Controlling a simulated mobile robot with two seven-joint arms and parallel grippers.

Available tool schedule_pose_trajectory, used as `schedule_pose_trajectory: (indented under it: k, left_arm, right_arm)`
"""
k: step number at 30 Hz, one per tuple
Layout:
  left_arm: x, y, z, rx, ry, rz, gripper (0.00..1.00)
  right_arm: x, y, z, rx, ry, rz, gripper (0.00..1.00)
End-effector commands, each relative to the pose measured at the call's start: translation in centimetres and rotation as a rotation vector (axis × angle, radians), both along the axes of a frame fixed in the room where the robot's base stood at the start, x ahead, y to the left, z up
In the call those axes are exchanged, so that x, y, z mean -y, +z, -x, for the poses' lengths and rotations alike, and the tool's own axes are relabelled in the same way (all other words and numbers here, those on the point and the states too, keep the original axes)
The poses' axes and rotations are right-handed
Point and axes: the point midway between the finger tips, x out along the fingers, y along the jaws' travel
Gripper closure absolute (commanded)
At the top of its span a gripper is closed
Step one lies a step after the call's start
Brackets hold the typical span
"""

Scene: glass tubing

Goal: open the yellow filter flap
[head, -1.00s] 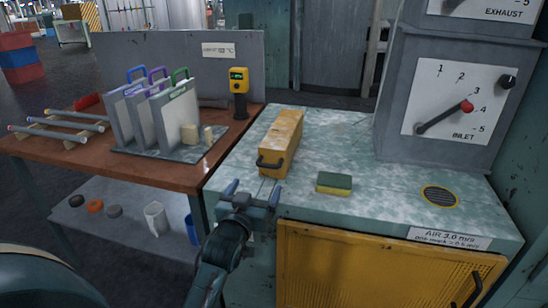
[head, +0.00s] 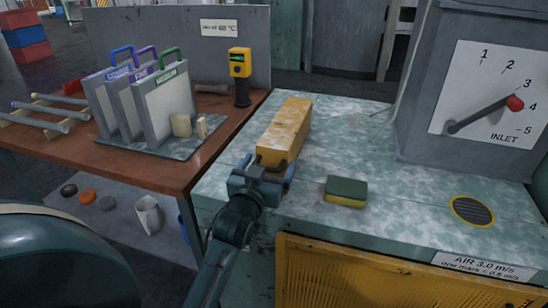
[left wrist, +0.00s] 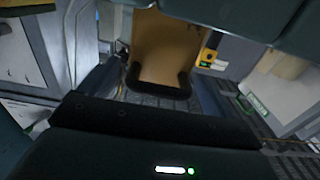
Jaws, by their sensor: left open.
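The yellow slatted flap (head: 370,275) fills the front of the bench, below the top's edge. It looks shut; its lower part is out of view. A yellow box (head: 287,128) with a dark handle lies on the bench top. My left gripper (head: 266,171) is open at the near end of this box, with its fingers to either side of the handle. In the left wrist view the handle (left wrist: 158,92) shows between the spread fingers, below the box's yellow face (left wrist: 166,50). I cannot tell whether they touch. My right gripper is not in view.
A green and yellow sponge (head: 346,191) and a round grille (head: 473,211) are on the bench top. A gauge cabinet marked INLET (head: 490,105) stands at the back right.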

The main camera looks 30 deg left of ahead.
Motion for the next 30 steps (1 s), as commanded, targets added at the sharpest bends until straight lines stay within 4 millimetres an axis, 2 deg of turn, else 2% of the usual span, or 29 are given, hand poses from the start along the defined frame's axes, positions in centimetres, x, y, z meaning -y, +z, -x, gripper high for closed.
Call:
schedule_pose_trajectory:
  k: [13, 30]
  left_arm:
    - [0.04, -0.03, 0.18, -0.001, 0.001, 0.0, 0.11]
    - [0.04, -0.01, 0.16, 0.0, 0.001, 0.0, 0.57]
  right_arm:
    - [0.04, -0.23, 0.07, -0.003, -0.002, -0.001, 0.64]
    - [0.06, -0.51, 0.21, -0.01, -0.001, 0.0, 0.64]
